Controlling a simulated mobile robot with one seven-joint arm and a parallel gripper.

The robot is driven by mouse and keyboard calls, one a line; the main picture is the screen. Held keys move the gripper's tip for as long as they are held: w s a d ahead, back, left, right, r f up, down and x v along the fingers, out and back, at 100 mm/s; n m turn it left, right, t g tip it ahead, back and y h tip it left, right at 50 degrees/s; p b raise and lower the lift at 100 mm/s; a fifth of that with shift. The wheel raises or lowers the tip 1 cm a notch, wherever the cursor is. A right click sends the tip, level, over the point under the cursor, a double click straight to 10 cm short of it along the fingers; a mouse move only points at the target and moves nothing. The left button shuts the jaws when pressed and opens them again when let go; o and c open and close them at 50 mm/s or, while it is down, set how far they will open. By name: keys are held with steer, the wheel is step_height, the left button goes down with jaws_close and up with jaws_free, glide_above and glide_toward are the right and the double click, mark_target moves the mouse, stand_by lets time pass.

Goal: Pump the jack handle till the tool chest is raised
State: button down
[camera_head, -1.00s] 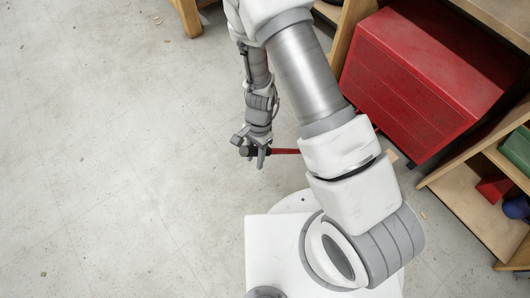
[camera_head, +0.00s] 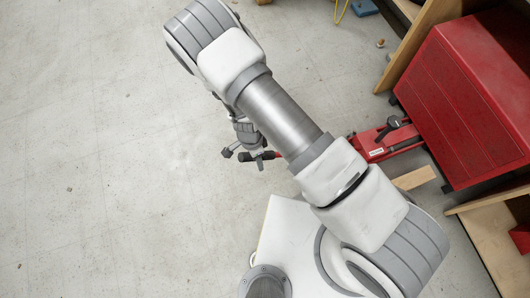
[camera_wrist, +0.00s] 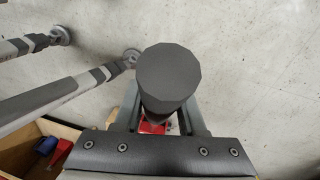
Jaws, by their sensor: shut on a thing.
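The red jack (camera_head: 378,143) lies on the floor with its far end at the edge of the red tool chest (camera_head: 468,100). Its handle (camera_head: 272,155) reaches left to a dark grip, partly hidden behind my arm. My gripper (camera_head: 250,157) is shut on that dark grip, low and well left of the chest. In the wrist view the round end of the dark handle grip (camera_wrist: 167,78) stands between the two fingers of my gripper (camera_wrist: 163,112). I cannot tell how far the chest is off the floor.
A wooden block (camera_head: 414,178) lies beside the jack. Wooden shelving (camera_head: 485,225) stands at the lower right, and another wooden piece (camera_head: 428,42) stands behind the chest. A blue thing (camera_head: 364,7) is at the top. The floor on the left is clear.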

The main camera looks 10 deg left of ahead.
steer(key=shift+a+f, duration=0.2)
steer(key=shift+f, duration=0.35)
steer(key=c, duration=0.5)
jaws_free()
steer(key=shift+s, duration=0.15)
step_height(320, 180, up, 17)
steer(key=w+a+p, duration=0.1)
steer(key=a+p, duration=0.1)
steer(key=p, duration=0.3)
steer(key=shift+w+a+p, duration=0.2)
steer(key=shift+a+p, duration=0.1)
steer(key=shift+a, duration=0.05)
